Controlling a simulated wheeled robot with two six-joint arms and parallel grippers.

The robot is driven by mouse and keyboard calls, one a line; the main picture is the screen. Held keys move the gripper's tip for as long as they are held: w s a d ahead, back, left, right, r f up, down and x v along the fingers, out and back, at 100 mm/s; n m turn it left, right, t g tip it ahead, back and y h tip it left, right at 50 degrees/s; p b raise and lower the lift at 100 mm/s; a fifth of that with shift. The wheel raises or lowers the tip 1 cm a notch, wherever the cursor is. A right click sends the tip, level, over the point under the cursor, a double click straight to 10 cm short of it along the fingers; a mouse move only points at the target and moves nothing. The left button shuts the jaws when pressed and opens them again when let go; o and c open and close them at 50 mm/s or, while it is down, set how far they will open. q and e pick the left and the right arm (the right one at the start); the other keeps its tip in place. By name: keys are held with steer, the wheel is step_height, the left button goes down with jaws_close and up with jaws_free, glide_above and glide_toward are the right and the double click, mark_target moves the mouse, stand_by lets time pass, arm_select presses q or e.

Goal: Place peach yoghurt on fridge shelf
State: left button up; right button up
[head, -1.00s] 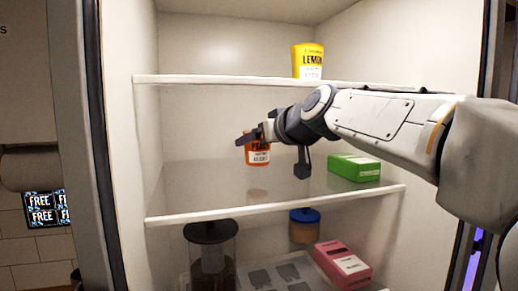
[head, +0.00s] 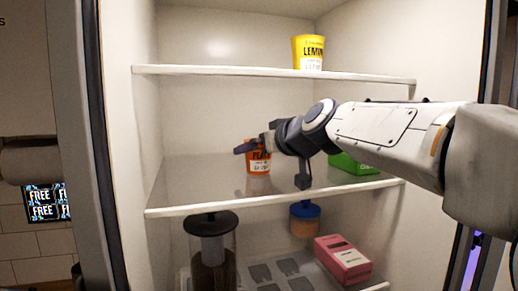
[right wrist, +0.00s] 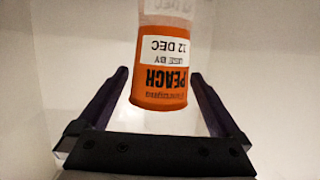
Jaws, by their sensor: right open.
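The peach yoghurt (head: 259,163) is an orange cup standing upright on the middle fridge shelf (head: 200,190), with its reflection just below it. It also shows in the right wrist view (right wrist: 163,88), upside down in the picture and between the two fingers. My right gripper (head: 272,165) reaches in from the right and is open around the cup. In the right wrist view its fingers (right wrist: 160,76) are spread with gaps on both sides of the cup. Part of the cup's top is hidden by a finger in the head view. My left gripper is not in view.
A yellow lemon cup (head: 308,52) stands on the top shelf (head: 220,71). A green box (head: 352,164) is right of my gripper, partly behind my arm. Below are a dark-lidded jar (head: 211,250), a blue-lidded jar (head: 305,222) and a pink box (head: 343,260). The middle shelf's left part is clear.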

steer(key=b+v, duration=0.3)
steer(key=v, duration=0.8)
steer(key=shift+w+d, duration=0.1)
steer(key=shift+s+d+r, duration=0.2)
steer(key=shift+s+r, duration=0.05)
steer(key=shift+s, duration=0.3)
steer(key=shift+w, duration=0.15)
steer(key=p+x, duration=0.2)
steer(key=x, duration=0.9)
steer(key=shift+w+a+f+p, duration=0.15)
steer(key=shift+w+a+p, duration=0.15)
steer(key=shift+p, duration=0.1)
steer(key=shift+r, duration=1.55)
